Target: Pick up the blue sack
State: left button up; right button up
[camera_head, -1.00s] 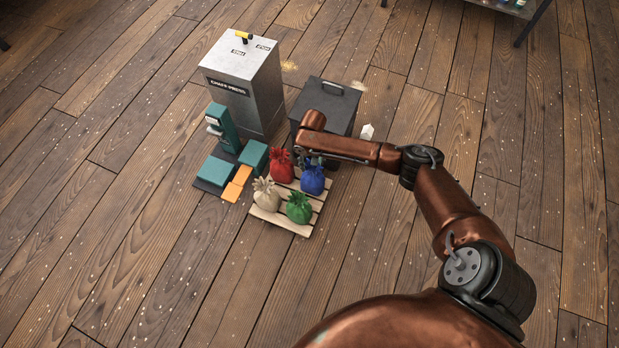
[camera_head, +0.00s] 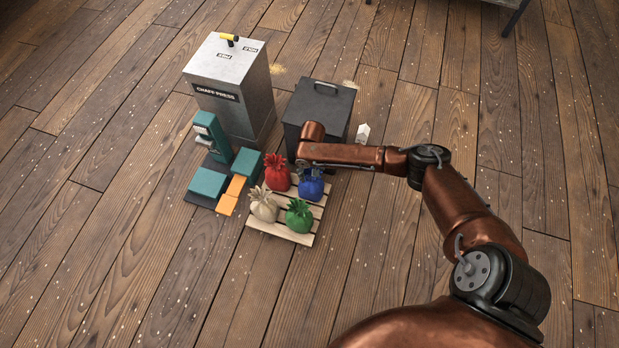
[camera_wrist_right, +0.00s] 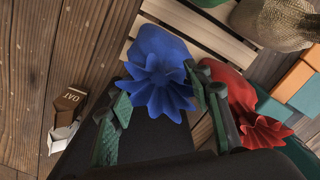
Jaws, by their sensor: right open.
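The blue sack (camera_head: 311,189) stands at the back right of a slatted pallet (camera_head: 290,237). A red sack (camera_head: 277,176), a beige sack (camera_head: 263,207) and a green sack (camera_head: 298,216) share the pallet. My right gripper (camera_head: 309,170) is over the top of the blue sack and partly hides it. In the right wrist view my right gripper (camera_wrist_right: 161,82) is open, and the ruffled neck of the blue sack (camera_wrist_right: 160,50) shows between its fingers. One finger is beside the red sack (camera_wrist_right: 238,85); I cannot tell if they touch. My left gripper is not in view.
A dark lidded bin (camera_head: 330,108) stands behind the pallet, beside a grey chaff press (camera_head: 236,105). A teal machine (camera_head: 213,135) with teal and orange blocks is left of the pallet. A small white carton (camera_head: 362,133) lies right of the bin. Floor in front is clear.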

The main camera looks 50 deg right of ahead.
jog(key=shift+c, duration=0.6)
grip_shut()
jog(key=shift+w+r, duration=0.1)
dwell(0.3)
